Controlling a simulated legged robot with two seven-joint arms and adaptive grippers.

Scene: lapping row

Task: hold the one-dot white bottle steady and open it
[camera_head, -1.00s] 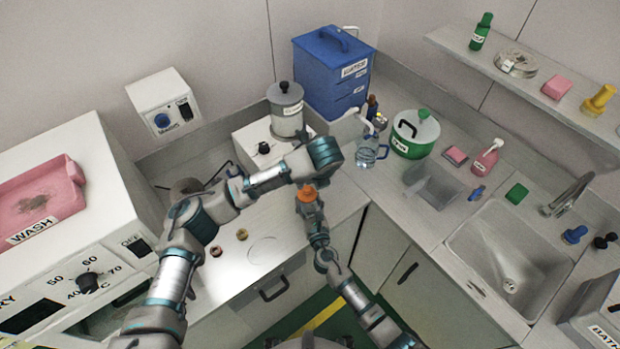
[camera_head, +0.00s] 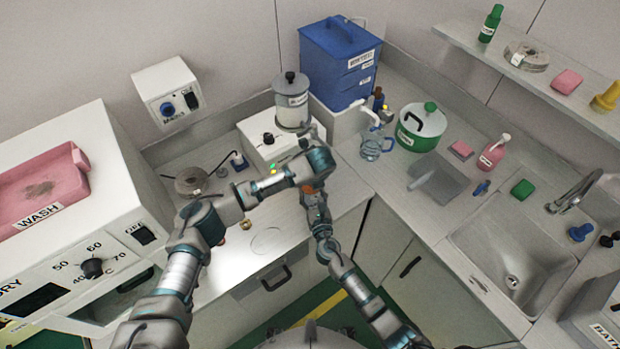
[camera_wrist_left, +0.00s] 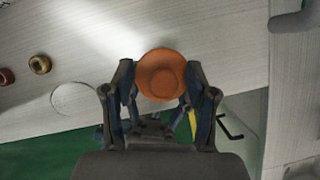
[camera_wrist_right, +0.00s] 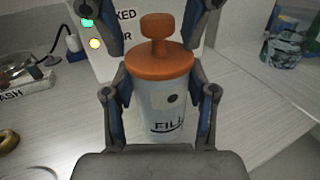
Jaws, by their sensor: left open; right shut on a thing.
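In the head view the orange cap (camera_head: 313,187) is partly hidden by my left arm, and the bottle's body is mostly hidden.
Small rings (camera_wrist_left: 40,64) lie on the counter at left. A white box (camera_head: 262,148) with lights stands behind the bottle. A clear jug (camera_head: 375,147) and green-banded pot (camera_head: 421,135) stand to the right, beyond them a sink (camera_head: 515,250).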

